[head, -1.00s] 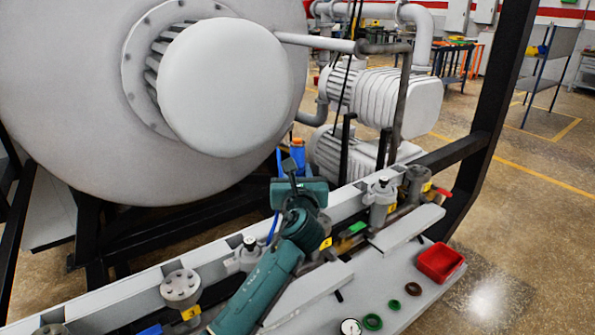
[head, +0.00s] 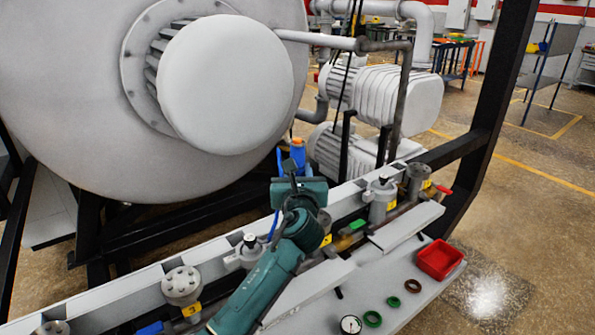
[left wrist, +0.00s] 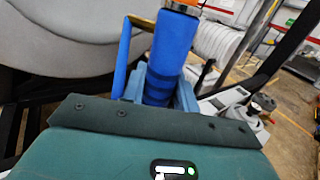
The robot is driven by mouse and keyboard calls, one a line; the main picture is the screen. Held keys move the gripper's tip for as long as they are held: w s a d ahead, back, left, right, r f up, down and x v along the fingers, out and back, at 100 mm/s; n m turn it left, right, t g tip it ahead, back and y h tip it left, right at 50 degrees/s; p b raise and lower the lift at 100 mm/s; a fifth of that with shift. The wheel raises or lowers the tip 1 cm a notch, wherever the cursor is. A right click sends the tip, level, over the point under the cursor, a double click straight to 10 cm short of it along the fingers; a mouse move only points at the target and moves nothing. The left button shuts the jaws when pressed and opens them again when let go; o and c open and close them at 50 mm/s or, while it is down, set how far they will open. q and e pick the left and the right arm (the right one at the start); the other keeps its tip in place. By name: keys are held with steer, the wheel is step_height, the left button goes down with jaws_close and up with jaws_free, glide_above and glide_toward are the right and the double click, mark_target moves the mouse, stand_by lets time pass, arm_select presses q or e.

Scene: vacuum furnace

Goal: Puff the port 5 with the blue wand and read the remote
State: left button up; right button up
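The blue wand (head: 297,152), a blue cylinder with an orange top, stands roughly upright beyond the valve rail. It also shows large in the left wrist view (left wrist: 170,52). My left gripper (head: 291,172) is around it, with a finger on either side in the left wrist view. A thin blue line hangs beside the wand. Grey ports stand along the rail with yellow number tags; one near port (head: 181,286) is tagged 3. Tags farther right are too small to read surely, so I cannot tell which is port 5. I cannot identify the remote. My right gripper is not in view.
A grey shelf holds a red tray (head: 440,260), a white gauge (head: 350,325), a green ring (head: 372,319) and other rings. The big grey furnace vessel (head: 70,90) fills the left. A black frame post (head: 490,120) stands at right. Open floor lies beyond it.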

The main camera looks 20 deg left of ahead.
arm_select(q)
steer(key=o, duration=0.5)
steer(key=shift+f, duration=0.1)
steer(key=v, duration=1.3)
steer(key=shift+b, duration=0.3)
